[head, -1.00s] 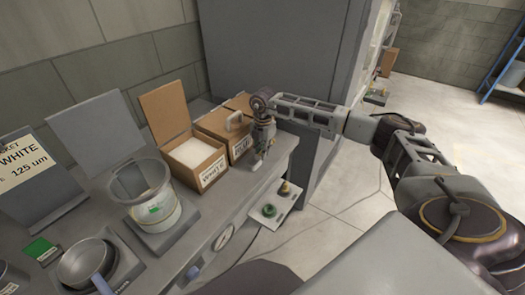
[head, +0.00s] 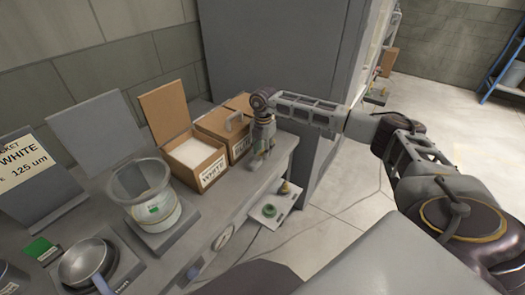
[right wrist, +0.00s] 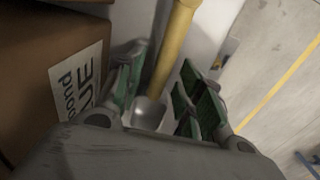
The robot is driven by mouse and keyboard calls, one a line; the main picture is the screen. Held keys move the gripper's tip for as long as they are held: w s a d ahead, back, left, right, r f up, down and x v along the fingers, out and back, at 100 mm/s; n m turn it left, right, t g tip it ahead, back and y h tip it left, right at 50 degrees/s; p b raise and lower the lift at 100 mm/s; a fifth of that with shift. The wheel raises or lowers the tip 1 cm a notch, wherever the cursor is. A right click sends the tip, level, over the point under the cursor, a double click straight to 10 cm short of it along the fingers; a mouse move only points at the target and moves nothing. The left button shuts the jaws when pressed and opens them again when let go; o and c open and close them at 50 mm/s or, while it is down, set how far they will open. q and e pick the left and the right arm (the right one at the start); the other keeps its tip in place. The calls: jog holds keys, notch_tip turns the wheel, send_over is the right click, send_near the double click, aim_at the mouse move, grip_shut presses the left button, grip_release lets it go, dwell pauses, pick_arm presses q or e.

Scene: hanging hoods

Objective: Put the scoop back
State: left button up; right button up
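The scoop (right wrist: 172,45) shows in the right wrist view, with a yellow handle and a grey metal end. It lies between the green-padded fingers of my right gripper (right wrist: 165,92), with visible gaps on both sides of the handle. That gripper is open. In the head view my right gripper (head: 260,158) points down at the bench's right end, beside the closed brown box. The scoop is hard to make out there, and whether its end touches the bench cannot be told. My left gripper is not in view.
The closed brown box (head: 222,122) stands close left of the gripper; its label shows in the wrist view (right wrist: 80,82). An open box of white material (head: 196,152), a clear-walled container (head: 140,180) and a pan (head: 82,263) stand further left. A grey cabinet (head: 270,50) rises behind.

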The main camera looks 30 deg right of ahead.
notch_tip(320, 180, up, 12)
jog(key=shift+f, duration=0.2)
dwell(0.4)
dwell(1.5)
